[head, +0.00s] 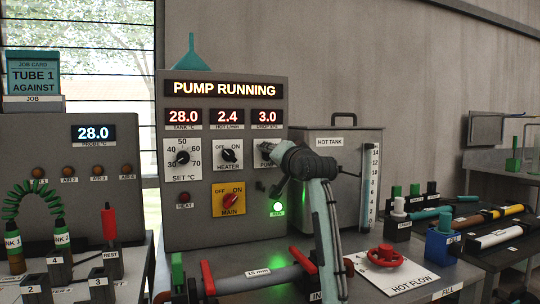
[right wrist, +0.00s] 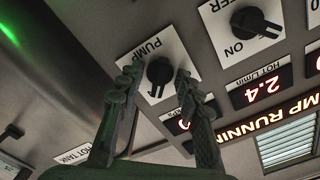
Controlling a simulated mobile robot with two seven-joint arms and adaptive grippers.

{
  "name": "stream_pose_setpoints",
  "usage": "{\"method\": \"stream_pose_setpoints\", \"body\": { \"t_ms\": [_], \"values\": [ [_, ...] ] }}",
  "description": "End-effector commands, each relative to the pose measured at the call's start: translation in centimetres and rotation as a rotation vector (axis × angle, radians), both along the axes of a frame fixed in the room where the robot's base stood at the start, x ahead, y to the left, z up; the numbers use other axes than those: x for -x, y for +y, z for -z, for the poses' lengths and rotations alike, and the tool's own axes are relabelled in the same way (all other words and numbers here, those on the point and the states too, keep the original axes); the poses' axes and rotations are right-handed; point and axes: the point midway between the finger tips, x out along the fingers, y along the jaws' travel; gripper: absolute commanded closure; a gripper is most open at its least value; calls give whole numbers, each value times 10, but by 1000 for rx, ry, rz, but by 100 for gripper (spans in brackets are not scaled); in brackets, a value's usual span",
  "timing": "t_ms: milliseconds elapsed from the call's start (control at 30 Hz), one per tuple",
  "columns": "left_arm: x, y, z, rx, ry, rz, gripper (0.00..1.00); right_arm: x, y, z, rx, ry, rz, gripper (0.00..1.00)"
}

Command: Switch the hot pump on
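The pump knob (right wrist: 159,71) is a black rotary switch on a white plate marked PUMP. In the head view its plate (head: 266,147) is mostly hidden behind my right gripper (head: 271,178). In the right wrist view my right gripper (right wrist: 157,84) has its two fingers apart, one on each side of the knob, with small gaps seeming to show. The control panel's display (head: 225,89) reads PUMP RUNNING. The flow display (head: 227,116) reads 2.4 and the drop display (head: 267,117) 3.0. The green RUN lamp (head: 278,207) is lit. My left gripper is not in view.
The heater knob (head: 229,155) and yellow MAIN switch (head: 229,199) are beside the pump knob. The hot tank (head: 337,162) stands right of the panel. A red hot flow valve (head: 386,256) and a pipe with red levers (head: 260,276) lie in front.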

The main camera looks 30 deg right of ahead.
Motion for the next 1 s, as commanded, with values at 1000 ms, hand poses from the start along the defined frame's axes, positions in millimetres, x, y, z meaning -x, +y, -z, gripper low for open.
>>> {"method": "stream_pose_setpoints", "body": {
  "t_ms": [1000],
  "values": [
    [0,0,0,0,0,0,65,42,11,-13,2,-3,-1,65]
  ]
}}
